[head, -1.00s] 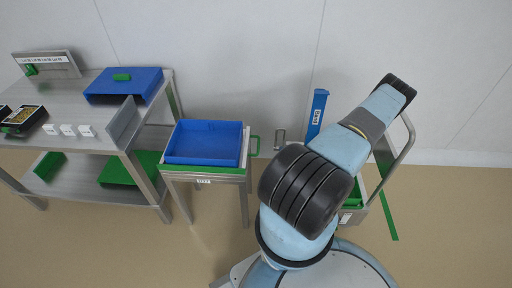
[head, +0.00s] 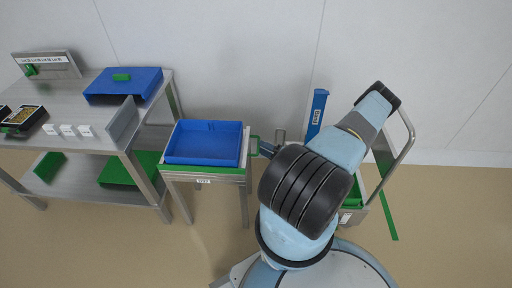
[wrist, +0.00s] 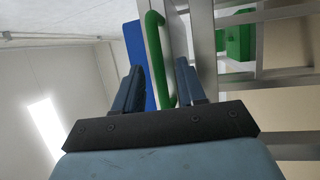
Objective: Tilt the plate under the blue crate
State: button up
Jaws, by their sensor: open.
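The blue crate (head: 204,143) sits level on a pale plate with a green front edge (head: 205,170), on top of a small metal stand. A green handle (head: 254,144) sticks out from the plate's right side. My gripper (head: 262,147) is at this handle, its rear partly hidden behind my arm. In the wrist view, my gripper (wrist: 160,75) is open, with the green handle (wrist: 157,52) running between its two fingers. The handle looks close to the fingers, but I cannot tell whether either touches it. A strip of the blue crate (wrist: 137,45) shows behind the left finger.
A metal bench (head: 70,103) with another blue crate (head: 124,85) stands to the left. A tall blue post (head: 317,113) stands against the wall right of the stand. A cart with a metal rail (head: 408,140) is behind my arm. Floor before the stand is clear.

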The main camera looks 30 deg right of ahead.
jog(key=shift+x, duration=1.55)
jog(key=shift+c, duration=0.4)
grip_shut()
jog(key=shift+s, duration=0.1)
